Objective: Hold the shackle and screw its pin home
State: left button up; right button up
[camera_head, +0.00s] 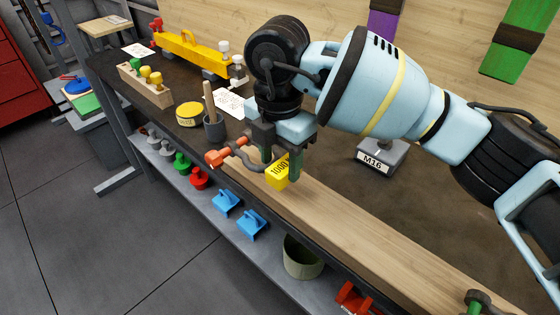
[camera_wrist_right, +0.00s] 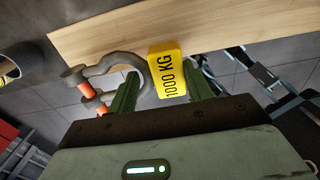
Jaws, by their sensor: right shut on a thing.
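The shackle is a dark grey bow (camera_head: 258,162) with an orange pin (camera_head: 226,154) at its left end and a yellow "1000 KG" block (camera_head: 277,176) at its right. My right gripper (camera_head: 281,168) points down over the bench's front edge, its green fingers on either side of the yellow block. In the right wrist view the shackle's bow (camera_wrist_right: 133,62) reaches left from the yellow block (camera_wrist_right: 167,72), and orange pin parts (camera_wrist_right: 89,92) show at its far end. How far the pin is in, I cannot tell. My left gripper is not in view.
A wooden board (camera_head: 345,220) runs along the bench's front. A dark pot (camera_head: 214,128), yellow tin (camera_head: 189,113) and white sheet (camera_head: 229,101) lie left of the gripper. An M16 block (camera_head: 378,160) stands behind. Blue, red and green pieces sit on the lower shelf (camera_head: 275,262).

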jog(key=shift+w, duration=0.85)
jog(key=shift+f+b, duration=0.55)
jog(key=shift+f, duration=1.85)
jog(key=o, duration=1.1)
jog(key=c, duration=1.1)
